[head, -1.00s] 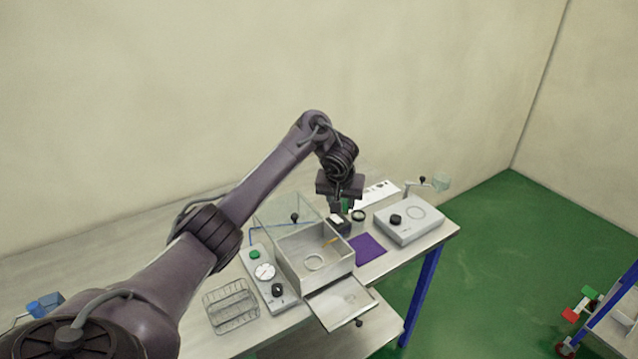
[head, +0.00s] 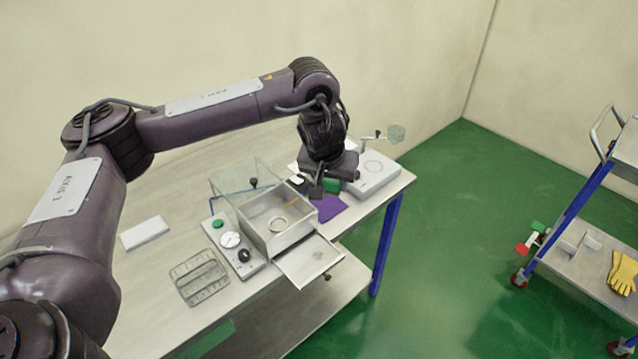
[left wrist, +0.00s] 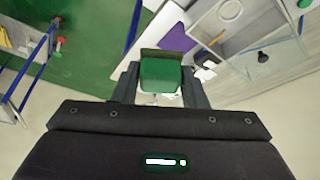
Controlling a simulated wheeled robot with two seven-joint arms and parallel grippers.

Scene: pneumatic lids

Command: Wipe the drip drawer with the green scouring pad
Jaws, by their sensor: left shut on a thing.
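My left gripper (head: 324,187) is shut on the green scouring pad (head: 332,186), over the back of the purple mat. In the left wrist view the pad (left wrist: 160,76) sits between both fingers, its green face toward the camera and a brownish edge above it. The drip drawer (head: 306,264) is pulled out from the front of the grey chamber (head: 262,243), with a dark knob at its front. The pad is apart from the drawer, behind and to its right. My right gripper is not in view.
The chamber's clear lid (head: 235,180) stands open behind it. A control box (head: 228,240) and wire rack (head: 199,277) are left. A purple mat (head: 330,208) and white device (head: 376,172) are right. A trolley (head: 590,255) stands on the green floor.

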